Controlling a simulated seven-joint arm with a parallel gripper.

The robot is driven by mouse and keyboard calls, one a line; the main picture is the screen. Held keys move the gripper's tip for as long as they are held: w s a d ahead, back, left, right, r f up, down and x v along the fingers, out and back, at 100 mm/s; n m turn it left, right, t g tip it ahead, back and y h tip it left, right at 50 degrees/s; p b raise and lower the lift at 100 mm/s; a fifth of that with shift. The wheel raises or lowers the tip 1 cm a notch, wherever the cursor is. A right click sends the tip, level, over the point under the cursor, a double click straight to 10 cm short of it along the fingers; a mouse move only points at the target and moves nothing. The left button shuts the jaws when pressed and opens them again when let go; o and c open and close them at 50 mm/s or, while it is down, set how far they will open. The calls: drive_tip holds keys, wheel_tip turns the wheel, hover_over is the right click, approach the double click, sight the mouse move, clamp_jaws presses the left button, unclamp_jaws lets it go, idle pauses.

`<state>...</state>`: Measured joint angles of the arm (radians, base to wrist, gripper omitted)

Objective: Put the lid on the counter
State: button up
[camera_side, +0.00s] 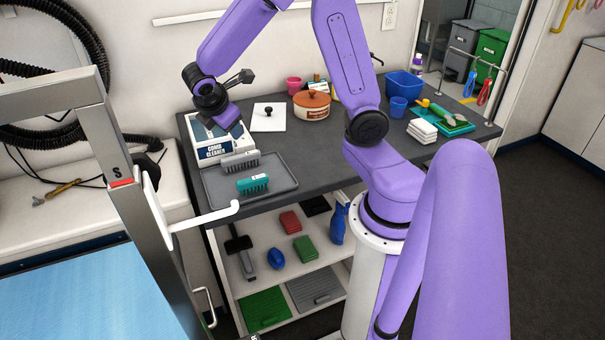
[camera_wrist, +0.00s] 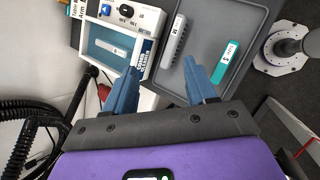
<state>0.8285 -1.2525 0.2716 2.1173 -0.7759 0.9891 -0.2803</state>
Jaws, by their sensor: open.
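A flat white square lid with a black knob (camera_side: 268,118) lies on the dark counter (camera_side: 325,143), behind and right of the white comb cleaner (camera_side: 214,153) in the side view. The comb cleaner also shows in the wrist view (camera_wrist: 150,62), with a blue basin or window and a pale labelled strip in it. A terracotta-coloured lid (camera_side: 312,99) sits on a round pot. My gripper (camera_side: 222,128) is above the comb cleaner, pointing down. In the wrist view its blue fingers (camera_wrist: 161,88) are apart with nothing held between them. The white lid is not visible in the wrist view.
A grey tray (camera_side: 285,187) with a grey comb (camera_side: 240,161) and a teal comb (camera_side: 252,184) lies in front of the cleaner. Blue containers (camera_side: 404,84), folded white cloths (camera_side: 422,131) and a green tray (camera_side: 458,128) stand right. Some counter around the white lid is bare.

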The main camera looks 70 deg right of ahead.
drive_tip(key=s+a+y, duration=0.2)
drive_tip(key=s+a, duration=0.2)
drive_tip(key=s, duration=0.4)
drive_tip(key=s+a+r+m+g+y, duration=0.1)
drive_tip(key=s+a+y, duration=0.1)
drive_tip(key=s+a, duration=0.3)
drive_tip(key=s+a+g+y, duration=0.1)
drive_tip(key=s+a+y, duration=0.2)
drive_tip(key=s, duration=0.8)
drive_tip(key=shift+s+a+r, duration=0.2)
drive_tip(key=shift+a+r, duration=0.15)
drive_tip(key=shift+a, duration=0.45)
